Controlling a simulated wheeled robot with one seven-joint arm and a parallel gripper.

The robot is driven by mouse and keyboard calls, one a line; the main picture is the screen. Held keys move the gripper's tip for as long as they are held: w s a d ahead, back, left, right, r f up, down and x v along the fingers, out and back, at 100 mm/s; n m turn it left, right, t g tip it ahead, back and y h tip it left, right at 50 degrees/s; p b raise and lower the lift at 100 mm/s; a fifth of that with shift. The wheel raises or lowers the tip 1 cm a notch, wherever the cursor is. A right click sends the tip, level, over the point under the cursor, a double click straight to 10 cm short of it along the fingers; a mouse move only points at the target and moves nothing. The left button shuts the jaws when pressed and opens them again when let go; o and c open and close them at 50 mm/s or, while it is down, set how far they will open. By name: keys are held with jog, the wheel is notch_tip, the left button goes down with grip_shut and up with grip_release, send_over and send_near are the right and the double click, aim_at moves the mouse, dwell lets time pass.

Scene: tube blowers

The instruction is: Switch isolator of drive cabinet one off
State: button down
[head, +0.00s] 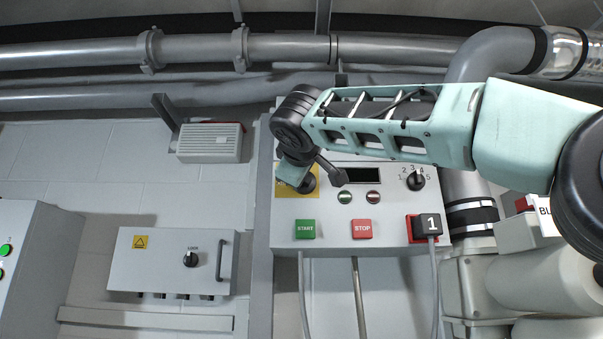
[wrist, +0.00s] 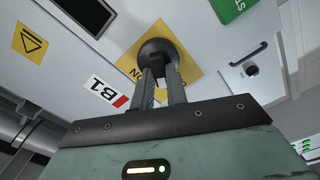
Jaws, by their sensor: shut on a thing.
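A round black isolator knob (wrist: 158,47) sits on a yellow plate (wrist: 190,66) beside a B1 label (wrist: 107,92) in the wrist view. My gripper (wrist: 162,72) is shut on this knob, its two dark fingers close together on it. The yellow plate also shows at the cabinet's upper left in the head view (head: 283,189). My wrist partly covers the knob there, and its exact setting is unclear.
A dark display (head: 362,172) and a numbered selector (head: 416,180) are right of the knob. A smaller grey box (head: 170,262) with a handle is at left. Large pipes (head: 480,60) run above and to the right. My arm crosses above the cabinet.

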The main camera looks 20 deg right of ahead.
jog(key=n, duration=0.5)
jog(key=shift+a+f+n+p, duration=0.1)
jog(key=shift+f+n+p, duration=0.2)
jog(key=shift+n+p, duration=0.1)
dwell(0.3)
jog(key=c, duration=1.4)
grip_release()
jog(key=b+v, duration=0.6)
jog(key=v, duration=1.1)
jog(key=shift+s, duration=0.15)
jog(key=shift+a, duration=0.1)
